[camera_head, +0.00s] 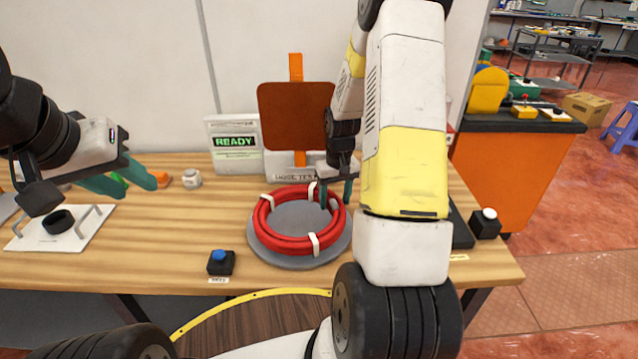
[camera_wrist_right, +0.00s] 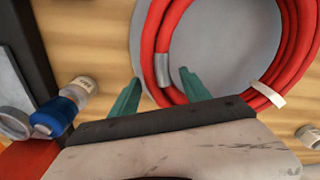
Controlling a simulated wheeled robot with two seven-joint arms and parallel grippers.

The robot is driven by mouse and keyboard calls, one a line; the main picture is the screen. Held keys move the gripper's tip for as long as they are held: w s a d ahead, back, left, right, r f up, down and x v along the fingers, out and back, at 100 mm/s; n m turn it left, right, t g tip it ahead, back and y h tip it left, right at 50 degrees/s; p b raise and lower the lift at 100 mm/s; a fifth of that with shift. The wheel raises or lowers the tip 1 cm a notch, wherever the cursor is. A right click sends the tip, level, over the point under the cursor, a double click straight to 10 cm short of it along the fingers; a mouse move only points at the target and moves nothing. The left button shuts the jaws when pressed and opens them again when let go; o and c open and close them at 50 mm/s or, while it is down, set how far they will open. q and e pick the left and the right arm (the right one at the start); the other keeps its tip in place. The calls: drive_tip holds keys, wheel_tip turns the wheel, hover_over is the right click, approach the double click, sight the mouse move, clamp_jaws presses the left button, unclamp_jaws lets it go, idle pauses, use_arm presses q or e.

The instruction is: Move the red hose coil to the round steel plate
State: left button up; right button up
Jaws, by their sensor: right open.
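The red hose coil (camera_head: 269,237), bound with white bands, lies flat on the round steel plate (camera_head: 283,261) in the middle of the table. The plate's grey rim shows around it. My right gripper (camera_head: 336,194) is open, pointing down at the coil's back right part. In the right wrist view, the coil (camera_wrist_right: 298,45) and grey plate (camera_wrist_right: 215,40) lie beyond the open fingers (camera_wrist_right: 160,80), with a hose strand between the tips. I cannot tell whether they touch it. My left gripper (camera_head: 128,183) is open and empty at the table's left side.
A black box with a blue button (camera_head: 220,262) stands front left of the plate. A READY display (camera_head: 235,145) and a brown panel (camera_head: 296,115) stand behind. A white tray with a black ring (camera_head: 59,222) is at left. A white-buttoned box (camera_head: 487,223) is at right.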

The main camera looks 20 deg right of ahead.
wheel_tip(320, 180, up, 12)
drive_tip(key=s+a+r+t, duration=0.3)
drive_tip(key=s+a+r, duration=0.3)
drive_tip(key=s+r, duration=0.5)
drive_tip(key=s+a+r+t+y, duration=0.2)
drive_tip(key=s+a+r, duration=0.3)
drive_tip(key=s, duration=0.5)
wheel_tip(320, 180, up, 2)
drive_tip(key=shift+a+t, duration=0.4)
